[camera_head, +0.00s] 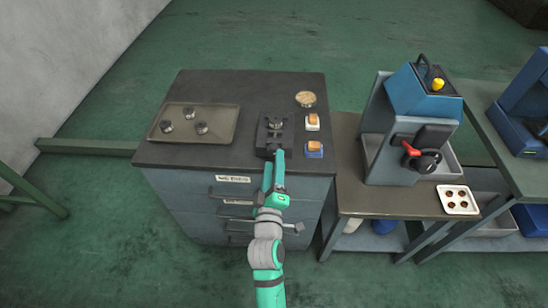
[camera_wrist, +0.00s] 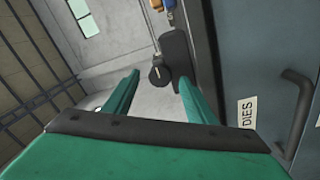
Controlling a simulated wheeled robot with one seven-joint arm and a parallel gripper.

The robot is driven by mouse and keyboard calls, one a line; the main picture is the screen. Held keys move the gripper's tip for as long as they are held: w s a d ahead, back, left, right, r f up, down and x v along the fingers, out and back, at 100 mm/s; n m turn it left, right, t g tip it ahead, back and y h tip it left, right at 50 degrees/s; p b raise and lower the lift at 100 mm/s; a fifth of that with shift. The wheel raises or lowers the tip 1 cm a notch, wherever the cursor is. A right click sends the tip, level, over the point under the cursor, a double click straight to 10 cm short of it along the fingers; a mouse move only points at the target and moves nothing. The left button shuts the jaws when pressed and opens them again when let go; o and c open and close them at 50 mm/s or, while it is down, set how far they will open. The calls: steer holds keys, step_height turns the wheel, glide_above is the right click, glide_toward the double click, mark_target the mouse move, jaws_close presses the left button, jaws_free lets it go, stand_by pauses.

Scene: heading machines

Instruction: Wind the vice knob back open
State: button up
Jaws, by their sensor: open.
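The dark vice (camera_head: 274,130) sits at the front right of the bench top, a round metal piece showing in its middle. My gripper (camera_head: 279,154) reaches up to the vice's front side and hides its near end in the head view. In the wrist view, the open green fingers of my gripper (camera_wrist: 159,78) point at a dark round knob (camera_wrist: 159,73). The knob shows between the fingertips, beside a dark block that looks like the vice's end. I cannot tell whether the fingertips touch the knob.
A tray (camera_head: 228,133) with several round metal pieces lies left on the bench. Right of the vice are two small orange-topped blocks (camera_head: 313,148) and a round tan item (camera_head: 305,99). Drawer handles (camera_head: 292,228) jut from the bench front. A blue machine (camera_head: 424,92) stands at right.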

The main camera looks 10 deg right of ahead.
steer(key=v, duration=0.7)
steer(key=shift+s+a, duration=0.2)
steer(key=shift+s, duration=0.1)
steer(key=s+a+f+m+g+y, duration=0.1)
steer(key=s+a+f+m+y, duration=0.2)
steer(key=s, duration=0.5)
steer(key=s+a+f+m+g+y, duration=0.1)
steer(key=s+a+f, duration=0.1)
steer(key=s+f, duration=0.5)
steer(key=s+a+r+m, duration=0.1)
steer(key=s+m, duration=0.4)
steer(key=s, duration=1.1)
steer(key=shift+a+r+m+g+y, duration=0.3)
steer(key=shift+m+g, duration=0.1)
steer(key=shift+w, duration=0.15)
